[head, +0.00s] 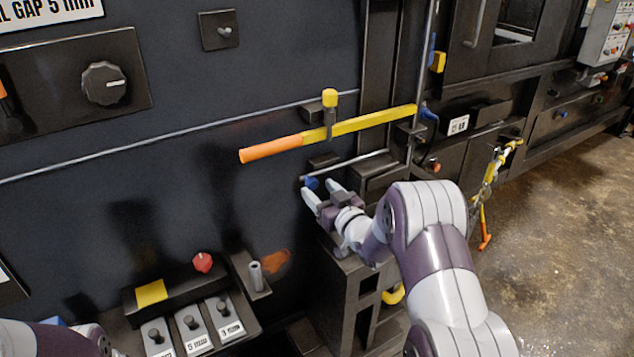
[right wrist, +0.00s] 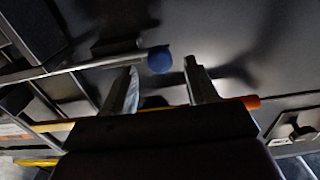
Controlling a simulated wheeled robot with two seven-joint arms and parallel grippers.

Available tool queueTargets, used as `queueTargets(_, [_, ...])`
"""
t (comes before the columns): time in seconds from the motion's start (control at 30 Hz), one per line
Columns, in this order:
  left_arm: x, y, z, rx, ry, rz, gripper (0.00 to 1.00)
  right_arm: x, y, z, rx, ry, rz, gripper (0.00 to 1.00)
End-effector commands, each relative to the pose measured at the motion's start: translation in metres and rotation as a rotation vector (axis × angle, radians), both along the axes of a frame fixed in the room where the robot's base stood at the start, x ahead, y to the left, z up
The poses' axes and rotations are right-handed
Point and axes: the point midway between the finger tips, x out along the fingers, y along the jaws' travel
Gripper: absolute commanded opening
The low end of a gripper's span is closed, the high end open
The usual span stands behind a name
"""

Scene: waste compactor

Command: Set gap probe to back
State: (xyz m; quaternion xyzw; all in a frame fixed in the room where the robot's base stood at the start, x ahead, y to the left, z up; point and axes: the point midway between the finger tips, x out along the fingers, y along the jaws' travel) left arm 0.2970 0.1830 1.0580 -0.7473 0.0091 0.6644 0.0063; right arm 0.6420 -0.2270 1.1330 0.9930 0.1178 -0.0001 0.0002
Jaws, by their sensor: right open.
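A thin metal rod with a blue knob (head: 310,182) sticks out to the left from a dark bracket on the machine. It fits the gap probe, though I see no label on it. My right gripper (head: 322,190) is open beside the knob. In the right wrist view the blue knob (right wrist: 160,60) shows between the two open fingertips (right wrist: 162,68), with no visible grip on it. The exact depth between knob and fingers is unclear. My left arm shows only at the lower left edge, and its finger state is unclear.
A yellow lever with an orange end (head: 272,149) crosses just above the right gripper. A black rotary knob (head: 104,83) is on the panel at upper left. A switch box with a red knob (head: 203,262) is below. Floor is open at right (head: 570,240).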

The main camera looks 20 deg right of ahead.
Motion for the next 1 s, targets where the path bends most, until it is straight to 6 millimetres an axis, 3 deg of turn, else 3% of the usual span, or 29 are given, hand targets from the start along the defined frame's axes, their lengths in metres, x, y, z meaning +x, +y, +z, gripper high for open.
queueTargets(0.2, [0.0,0.0,0.006,0.0,0.0,0.0,0.29,0.019,0.005,0.0,0.0,0.001,0.0,0.58])
queueTargets(0.47, [0.0,0.0,0.006,0.0,0.0,0.0,0.29,0.02,0.005,-0.001,0.001,0.001,0.0,0.58])
queueTargets(0.63, [0.0,0.0,0.006,0.0,0.0,0.0,0.29,0.02,0.005,-0.001,0.0,0.001,0.0,0.03])
queueTargets(0.83, [0.0,0.0,0.001,0.0,0.0,0.0,0.29,0.019,0.011,-0.002,0.0,-0.001,0.001,0.0])
queueTargets(1.0, [0.0,0.0,-0.017,0.0,0.0,0.0,0.29,0.011,0.045,-0.005,-0.001,-0.002,0.005,0.0])
